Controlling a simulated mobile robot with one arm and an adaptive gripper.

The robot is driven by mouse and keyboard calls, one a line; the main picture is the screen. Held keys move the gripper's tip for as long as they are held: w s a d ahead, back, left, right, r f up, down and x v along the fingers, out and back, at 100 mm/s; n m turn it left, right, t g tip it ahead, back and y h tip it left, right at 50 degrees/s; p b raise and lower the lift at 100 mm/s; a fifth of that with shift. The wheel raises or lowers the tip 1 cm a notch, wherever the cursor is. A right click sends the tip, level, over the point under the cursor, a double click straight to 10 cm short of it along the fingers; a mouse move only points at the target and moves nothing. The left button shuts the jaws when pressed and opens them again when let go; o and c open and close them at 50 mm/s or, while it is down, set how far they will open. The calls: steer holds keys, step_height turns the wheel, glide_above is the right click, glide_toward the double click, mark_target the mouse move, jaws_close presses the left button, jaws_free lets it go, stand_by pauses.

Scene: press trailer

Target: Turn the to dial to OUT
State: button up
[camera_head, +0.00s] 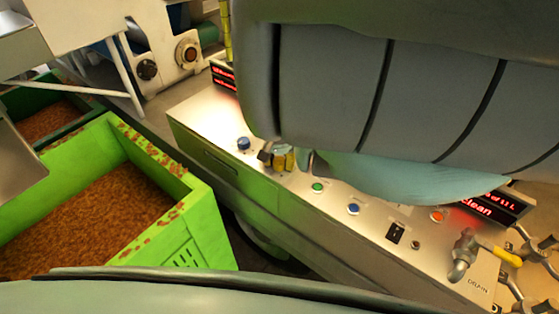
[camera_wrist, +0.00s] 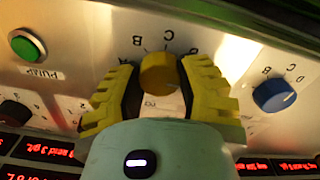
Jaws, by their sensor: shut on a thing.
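The word OUT cannot be read in either view, and a small label below the dial is too blurred to read. In the head view my gripper (camera_head: 277,158) is at the panel, largely covered by my arm, and the dial cannot be told apart from the fingers.
A blue dial (camera_wrist: 274,94) stands right of my gripper in the wrist view; a green PUMP button (camera_wrist: 27,44) is left. The head view shows a black switch (camera_head: 396,233), an orange button (camera_head: 437,216), taps (camera_head: 465,252), and a green bin (camera_head: 190,215) of brown material.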

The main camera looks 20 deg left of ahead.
mark_target(280, 161)
steer(key=o, duration=1.3)
steer(key=shift+c, duration=0.2)
steer(key=shift+r, duration=0.1)
steer(key=shift+r, duration=3.65)
